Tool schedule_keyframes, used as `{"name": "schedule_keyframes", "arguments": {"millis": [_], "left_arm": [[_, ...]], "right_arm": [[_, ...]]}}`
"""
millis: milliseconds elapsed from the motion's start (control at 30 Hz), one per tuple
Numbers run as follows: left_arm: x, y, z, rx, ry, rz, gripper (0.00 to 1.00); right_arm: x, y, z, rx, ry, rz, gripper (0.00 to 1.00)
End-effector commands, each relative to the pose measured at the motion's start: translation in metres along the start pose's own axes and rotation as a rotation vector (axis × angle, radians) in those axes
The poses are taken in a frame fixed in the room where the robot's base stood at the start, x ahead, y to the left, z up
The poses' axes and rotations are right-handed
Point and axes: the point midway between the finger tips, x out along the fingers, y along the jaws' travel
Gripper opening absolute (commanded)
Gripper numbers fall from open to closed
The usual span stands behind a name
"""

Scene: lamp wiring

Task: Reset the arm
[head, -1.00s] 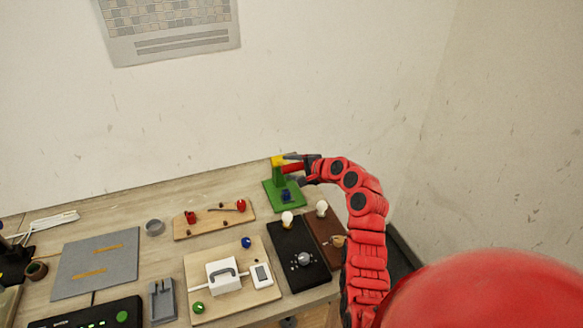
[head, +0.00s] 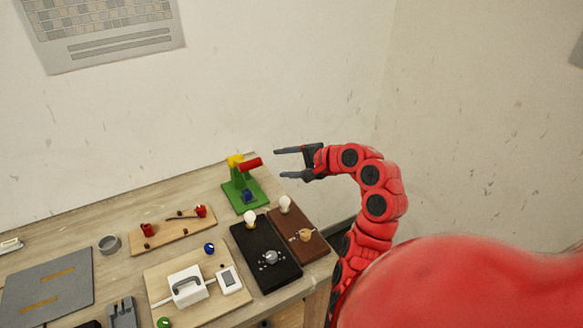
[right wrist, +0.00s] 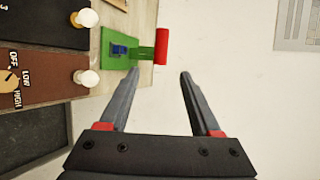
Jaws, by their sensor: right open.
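My right gripper (head: 290,162) is open and empty. It hangs in the air to the right of a green stand with a yellow top (head: 243,185), clear of it. The stand has a red cylinder (head: 250,164) at its top and a blue part (head: 248,196) on its base. In the right wrist view the open fingers (right wrist: 158,75) point toward the wall, with the red cylinder (right wrist: 161,46) and green base (right wrist: 117,48) beyond them. My left gripper is not in view.
On the wooden table are a black board with a bulb (head: 265,256), a brown board with a dial and bulb (head: 297,235), a light board with a white switch (head: 195,288), a wooden board with red parts (head: 172,230) and a grey mat (head: 47,289). The wall stands behind.

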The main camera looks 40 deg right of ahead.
Motion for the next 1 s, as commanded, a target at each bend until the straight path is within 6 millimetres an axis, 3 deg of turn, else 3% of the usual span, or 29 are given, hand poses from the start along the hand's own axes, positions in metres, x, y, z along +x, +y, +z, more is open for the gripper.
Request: {"name": "schedule_keyframes", "arguments": {"millis": [200,767,867,1000], "left_arm": [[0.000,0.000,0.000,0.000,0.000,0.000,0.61],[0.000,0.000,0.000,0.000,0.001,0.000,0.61],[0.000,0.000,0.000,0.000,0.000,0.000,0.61],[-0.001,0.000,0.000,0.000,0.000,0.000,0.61]], "right_arm": [[-0.021,-0.001,0.000,0.000,0.001,-0.001,0.64],[-0.022,-0.001,0.000,0.000,-0.001,0.000,0.64],[-0.018,-0.003,0.000,0.000,0.002,-0.017,0.64],[0.009,-0.014,-0.008,-0.006,0.039,-0.130,0.64]]}}
